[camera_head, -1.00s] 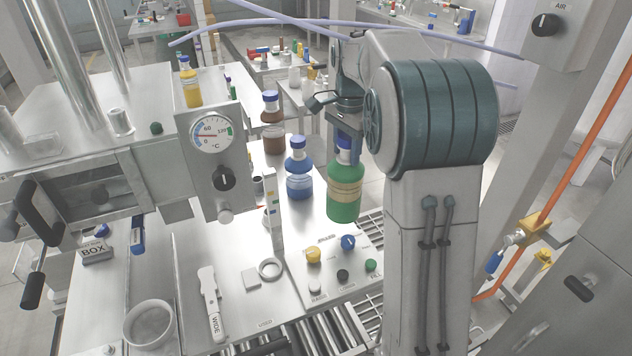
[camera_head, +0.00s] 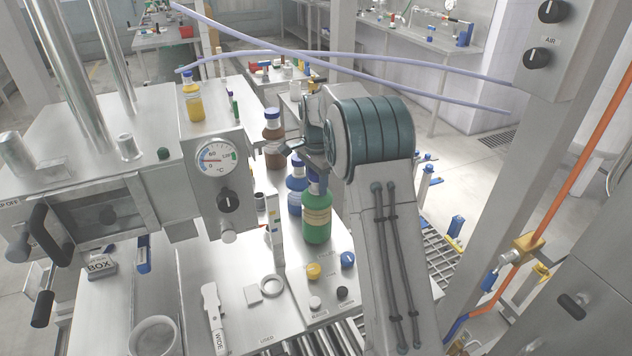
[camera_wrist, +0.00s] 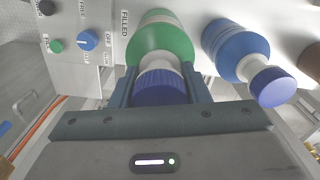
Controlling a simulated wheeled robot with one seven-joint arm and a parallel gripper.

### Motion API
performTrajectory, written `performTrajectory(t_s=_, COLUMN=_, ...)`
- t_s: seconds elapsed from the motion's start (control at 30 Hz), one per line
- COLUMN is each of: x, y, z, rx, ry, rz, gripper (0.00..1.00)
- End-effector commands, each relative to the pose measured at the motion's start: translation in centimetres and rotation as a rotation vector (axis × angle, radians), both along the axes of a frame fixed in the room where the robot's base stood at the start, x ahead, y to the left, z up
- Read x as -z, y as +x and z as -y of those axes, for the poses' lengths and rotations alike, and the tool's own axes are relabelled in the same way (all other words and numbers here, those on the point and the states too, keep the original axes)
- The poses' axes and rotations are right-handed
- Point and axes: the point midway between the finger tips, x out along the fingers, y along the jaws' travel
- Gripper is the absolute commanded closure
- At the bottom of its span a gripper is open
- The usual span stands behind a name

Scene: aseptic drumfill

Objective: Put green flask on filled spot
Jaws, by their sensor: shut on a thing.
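The green flask (camera_head: 317,222) has a beige label band and a blue cap, and it is upright. The wrist view also shows the green flask (camera_wrist: 162,38) between the two fingers of my gripper (camera_wrist: 162,88). A "FILLED" label (camera_wrist: 124,24) shows on the panel beside the flask in the wrist view. Whether the flask's base touches the surface I cannot tell. A blue flask (camera_head: 295,186) stands close beside it, to the left in the head view.
A brown flask (camera_head: 273,152) stands behind the blue one. A panel with a yellow knob (camera_head: 314,271) and a blue knob (camera_head: 348,260) lies in front of the green flask. The gauge box (camera_head: 215,160) stands to the left. A roller conveyor (camera_head: 440,228) lies to the right.

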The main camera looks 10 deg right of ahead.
Motion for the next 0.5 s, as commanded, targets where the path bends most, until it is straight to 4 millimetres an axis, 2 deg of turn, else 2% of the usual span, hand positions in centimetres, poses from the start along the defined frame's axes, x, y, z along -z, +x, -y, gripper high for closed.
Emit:
performTrajectory(t_s=0.13, x=0.8, y=0.1, z=0.0, rx=0.0, ry=0.0, rz=0.004, gripper=1.0)
performTrajectory(t_s=0.5, x=1.2, y=0.1, z=0.0, rx=0.0, ry=0.0, rz=0.004, gripper=1.0)
